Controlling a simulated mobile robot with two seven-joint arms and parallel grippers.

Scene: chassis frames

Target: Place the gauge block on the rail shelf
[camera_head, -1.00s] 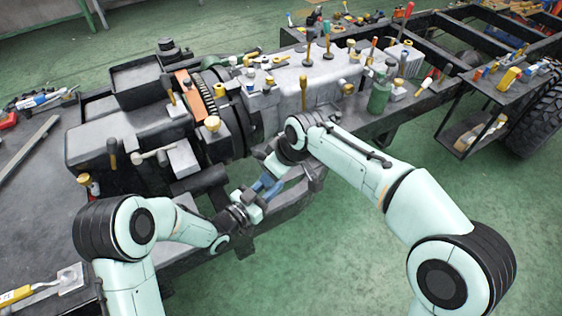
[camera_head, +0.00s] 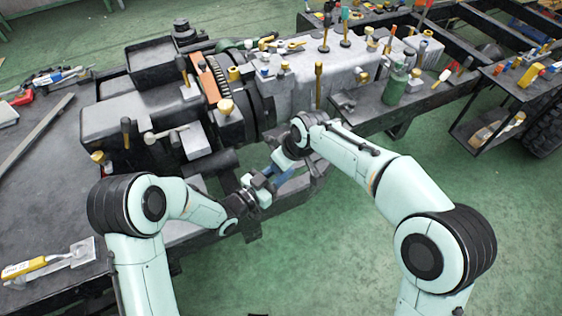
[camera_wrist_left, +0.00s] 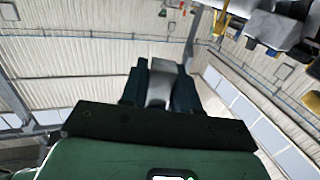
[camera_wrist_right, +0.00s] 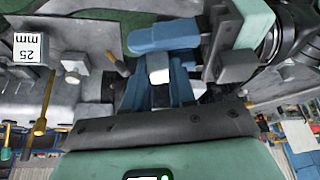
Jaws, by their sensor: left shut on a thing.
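In the head view my left gripper (camera_head: 262,186) and right gripper (camera_head: 283,166) are close together at the near side of the grey machine. In the left wrist view the dark blue fingers of my left gripper (camera_wrist_left: 160,88) are shut on a grey block (camera_wrist_left: 162,72). In the right wrist view the blue fingers of my right gripper (camera_wrist_right: 158,88) have a light grey piece between them; whether they grip it is unclear. The left gripper's blue finger (camera_wrist_right: 165,36) crosses just beyond them. A white-faced block marked 25 mm (camera_wrist_right: 27,50) sits at the left there.
A black shelf (camera_head: 478,133) hangs by the frame rail at right, with tools on and above it. Green floor is open at front right.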

